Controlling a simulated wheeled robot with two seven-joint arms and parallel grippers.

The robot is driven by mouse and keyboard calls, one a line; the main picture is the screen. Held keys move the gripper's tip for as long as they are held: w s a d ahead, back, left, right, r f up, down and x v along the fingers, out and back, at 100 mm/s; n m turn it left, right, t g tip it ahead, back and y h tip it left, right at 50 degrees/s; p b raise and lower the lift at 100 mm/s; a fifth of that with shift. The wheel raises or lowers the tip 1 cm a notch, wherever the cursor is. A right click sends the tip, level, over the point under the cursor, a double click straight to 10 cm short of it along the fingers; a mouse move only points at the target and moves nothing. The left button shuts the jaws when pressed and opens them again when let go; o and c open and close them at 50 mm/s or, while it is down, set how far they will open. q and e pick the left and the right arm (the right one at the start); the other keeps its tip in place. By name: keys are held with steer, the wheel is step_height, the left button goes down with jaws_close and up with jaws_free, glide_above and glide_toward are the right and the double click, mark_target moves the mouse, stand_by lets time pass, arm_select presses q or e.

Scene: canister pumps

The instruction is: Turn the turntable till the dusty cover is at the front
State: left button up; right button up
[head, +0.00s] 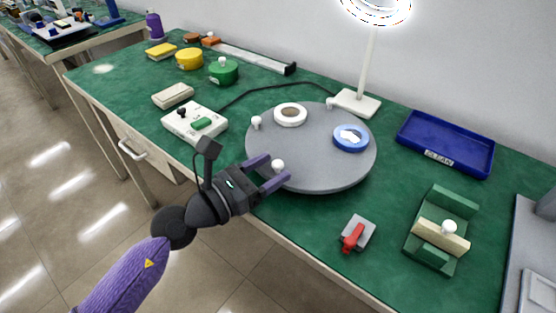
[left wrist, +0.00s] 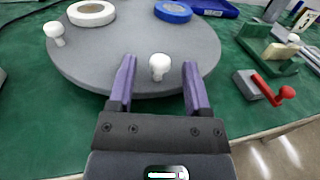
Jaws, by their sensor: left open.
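The grey round turntable (head: 310,165) lies on the green bench, with white knobs around its rim. A blue round cover (head: 339,143) with a white patch on top sits at its right side; I cannot tell whether the patch is dust. A white ring-shaped cover (head: 290,115) sits at its back left. My left gripper (head: 279,169) is open at the front-left rim, its purple fingers on either side of a white knob (left wrist: 159,66). In the left wrist view the knob stands between the fingers with gaps on both sides. My right gripper is not in view.
A white control box (head: 194,123) stands left of the turntable, and a lamp base (head: 356,103) behind it. A grey block with a red lever (head: 355,236) and a green fixture (head: 439,231) are at the front right. A blue tray (head: 445,143) lies at the back right.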

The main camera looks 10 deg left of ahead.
arm_select(q)
steer(key=shift+x, duration=1.15)
jaws_close()
stand_by(0.5)
